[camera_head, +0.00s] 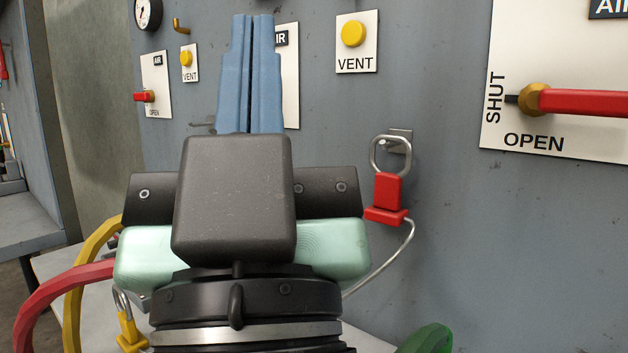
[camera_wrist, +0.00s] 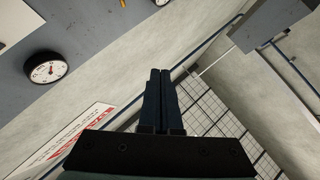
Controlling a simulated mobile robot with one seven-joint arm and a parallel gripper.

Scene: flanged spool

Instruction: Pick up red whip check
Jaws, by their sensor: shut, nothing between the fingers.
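The red whip check (camera_head: 388,194) hangs by its metal loop from a hook on the grey panel, right of my gripper in the head view. A thin cable runs down from its red block and passes behind my gripper. My gripper (camera_head: 254,18) has blue fingers that point up, close together with nothing between them. It is in front of the panel and apart from the whip check. The wrist view shows the shut fingers (camera_wrist: 160,73) and no whip check.
A red valve handle (camera_head: 580,102) and yellow vent buttons (camera_head: 354,33) are on the panel. Red (camera_head: 55,290) and yellow (camera_head: 88,262) hoses curve at lower left, near a yellow whip check (camera_head: 129,330). A green hose (camera_head: 428,338) is at the bottom. A gauge (camera_wrist: 45,67) shows in the wrist view.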

